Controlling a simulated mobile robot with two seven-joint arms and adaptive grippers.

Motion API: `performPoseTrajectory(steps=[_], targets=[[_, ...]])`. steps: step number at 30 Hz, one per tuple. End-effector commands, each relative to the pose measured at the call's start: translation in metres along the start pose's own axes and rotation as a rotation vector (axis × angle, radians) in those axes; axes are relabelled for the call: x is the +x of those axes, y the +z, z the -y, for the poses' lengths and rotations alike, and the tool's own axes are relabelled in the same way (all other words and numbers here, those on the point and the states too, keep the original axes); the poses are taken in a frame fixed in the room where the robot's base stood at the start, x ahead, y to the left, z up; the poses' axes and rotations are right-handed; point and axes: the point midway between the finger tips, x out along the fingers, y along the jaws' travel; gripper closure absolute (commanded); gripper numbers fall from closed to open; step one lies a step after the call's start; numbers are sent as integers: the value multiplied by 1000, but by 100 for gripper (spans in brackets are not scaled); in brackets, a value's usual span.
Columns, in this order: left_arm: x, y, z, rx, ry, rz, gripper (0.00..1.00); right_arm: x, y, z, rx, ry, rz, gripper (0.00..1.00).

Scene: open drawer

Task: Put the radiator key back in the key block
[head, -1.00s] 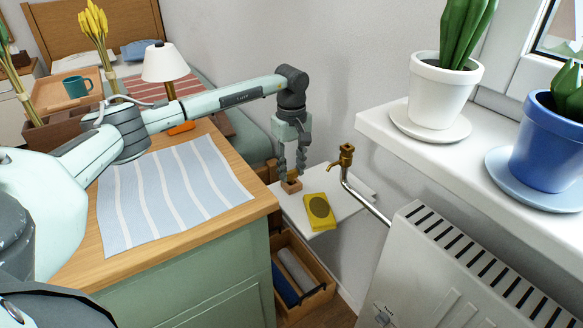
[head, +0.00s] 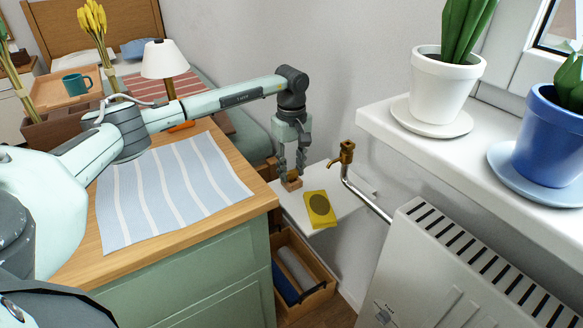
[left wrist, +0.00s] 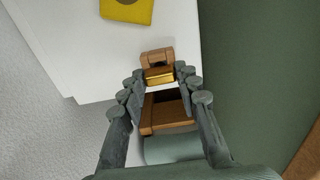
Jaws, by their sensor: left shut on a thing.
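My left gripper (head: 291,174) points down over the small white shelf beside the cabinet. It is shut on the brass radiator key, which shows as a gold bar (left wrist: 159,76) between the fingertips in the left wrist view. The wooden key block (head: 291,184) stands on the white shelf, right below the fingertips; it also shows in the left wrist view (left wrist: 157,56), just beyond the key. Whether the key's lower end touches or enters the block is hidden. My right gripper is not in view.
A yellow box (head: 319,209) with a dark disc lies on the white shelf (head: 345,203) near the block. A brass valve (head: 342,157) with a pipe rises to the right, by the radiator (head: 440,270). An open drawer (head: 318,298) is below. The cabinet top (head: 250,200) is at left.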

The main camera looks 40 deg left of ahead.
Motion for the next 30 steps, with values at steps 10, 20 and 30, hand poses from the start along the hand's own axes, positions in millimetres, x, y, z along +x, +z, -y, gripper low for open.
performPoseTrajectory(steps=[10, 20, 30], targets=[[0, 0, 0, 0, 0, 0, 56, 0, 0, 0, 0, 0, -1, 60], [0, 0, 0, 0, 0, 0, 44, 0, -1, 0, 0, 1, -2, 60], [-39, -1, -1, -1, 5, -3, 44, -1, -2, 0, 0, 1, -4, 60]])
